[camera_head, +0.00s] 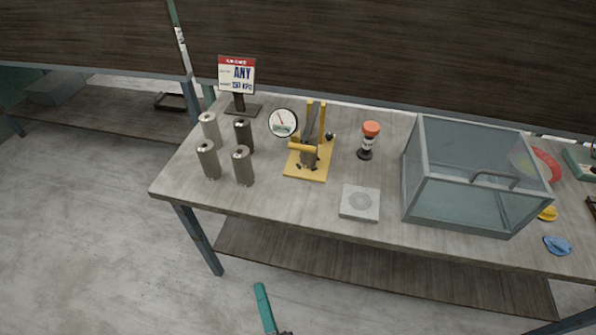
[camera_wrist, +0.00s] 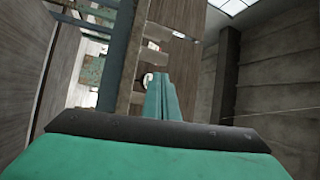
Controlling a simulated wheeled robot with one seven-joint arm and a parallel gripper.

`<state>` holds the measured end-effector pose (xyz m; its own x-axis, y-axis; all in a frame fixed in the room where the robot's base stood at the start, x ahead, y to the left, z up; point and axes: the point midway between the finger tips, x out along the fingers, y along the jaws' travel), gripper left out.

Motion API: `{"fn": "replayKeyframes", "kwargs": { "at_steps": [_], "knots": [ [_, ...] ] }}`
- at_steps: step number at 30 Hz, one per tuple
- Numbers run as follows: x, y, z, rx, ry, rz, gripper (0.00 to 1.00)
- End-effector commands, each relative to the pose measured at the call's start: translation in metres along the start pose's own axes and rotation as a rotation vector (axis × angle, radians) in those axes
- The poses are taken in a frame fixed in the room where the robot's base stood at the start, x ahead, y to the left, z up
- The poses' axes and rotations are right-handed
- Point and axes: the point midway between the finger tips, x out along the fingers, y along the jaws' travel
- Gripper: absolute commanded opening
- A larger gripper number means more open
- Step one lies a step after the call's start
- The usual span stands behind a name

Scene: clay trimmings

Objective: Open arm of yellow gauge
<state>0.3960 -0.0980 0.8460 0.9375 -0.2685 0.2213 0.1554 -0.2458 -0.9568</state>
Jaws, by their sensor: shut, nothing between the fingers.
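The yellow gauge (camera_head: 310,160) stands on the workbench left of its middle. It has a yellow base plate, two yellow uprights, a grey lever-like arm between them, a yellow crossbar and a round white dial (camera_head: 283,122) on its left. Whether the arm is open or closed I cannot tell. My gripper shows in the wrist view (camera_wrist: 163,97) with its teal fingers together and nothing between them. In the head view a teal part of my arm (camera_head: 264,308) shows below the bench's front edge, well apart from the gauge.
Several grey cylinders (camera_head: 243,166) stand left of the gauge, with a sign (camera_head: 237,74) behind them. A red-topped lamp (camera_head: 369,140), a grey square block (camera_head: 360,202) and a large glass box (camera_head: 460,205) stand to the right. The bench front (camera_head: 270,200) before the gauge is clear.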

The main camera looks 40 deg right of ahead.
Motion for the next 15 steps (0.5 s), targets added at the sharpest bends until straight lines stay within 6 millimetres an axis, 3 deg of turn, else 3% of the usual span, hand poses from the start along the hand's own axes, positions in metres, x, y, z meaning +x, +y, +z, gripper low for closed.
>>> {"fn": "replayKeyframes", "kwargs": {
  "at_steps": [3,15],
  "knots": [
    [0.045,0.006,-0.021,0.264,0.086,-0.086,0.00],
    [0.177,0.007,-0.111,1.131,0.228,-0.477,0.00]
  ]
}}
